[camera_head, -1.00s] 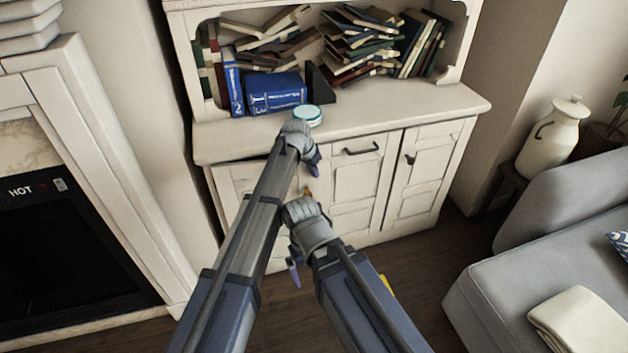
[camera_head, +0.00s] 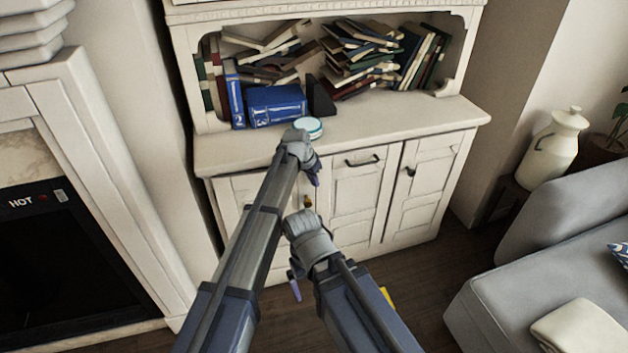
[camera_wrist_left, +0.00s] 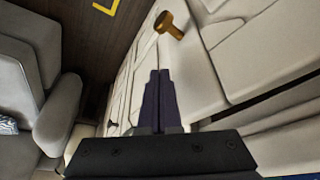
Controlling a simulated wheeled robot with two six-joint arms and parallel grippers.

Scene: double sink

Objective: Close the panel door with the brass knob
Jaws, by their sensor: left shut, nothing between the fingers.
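The white panel door (camera_head: 234,190) is at the left of the cabinet front, largely hidden behind my left arm. Its brass knob (camera_head: 307,201) shows just below my left gripper (camera_head: 314,179). In the left wrist view the brass knob (camera_wrist_left: 172,24) stands out from the white panelled front, beyond and slightly right of the shut dark fingers (camera_wrist_left: 160,76). The fingers are empty and appear apart from the knob. I cannot tell how far the door stands open. My right gripper (camera_head: 294,288) hangs lower, before the cabinet, its opening unclear.
A drawer with a dark handle (camera_head: 363,161) and a right door with a dark knob (camera_head: 410,171) are beside it. A round tin (camera_head: 309,126) and books sit above. A grey sofa (camera_head: 560,250) is right, a fireplace (camera_head: 75,240) left.

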